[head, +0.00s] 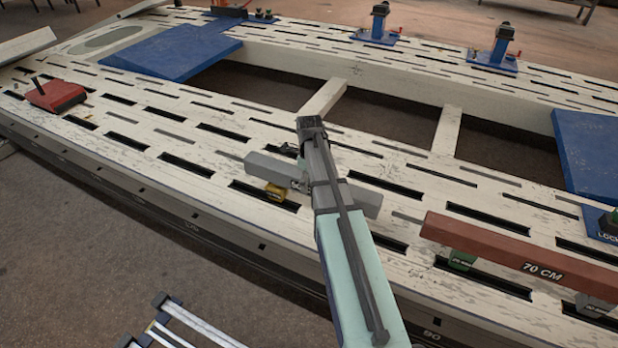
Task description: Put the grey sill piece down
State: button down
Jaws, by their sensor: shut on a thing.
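A small yellow block (281,193) sits at the lower edge of the piece. I cannot tell whether the piece touches the block or the bench top.
A red-brown beam marked 70 CM (490,252) lies on supports at right. Blue plates (175,52) and (590,150) cover the frame's corners. A red block (56,95) is at far left. Blue clamps (378,25) stand at the back. The frame's middle is open between cross-bars.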

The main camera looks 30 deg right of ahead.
jog(key=shift+f, duration=0.95)
jog(key=shift+f, duration=0.15)
jog(key=shift+c, duration=1.2)
grip_release()
jog(key=shift+f, duration=0.1)
notch_tip(320, 180, up, 12)
jog(key=p, duration=0.2)
jog(key=shift+r+p, duration=0.2)
jog(key=shift+p, duration=0.1)
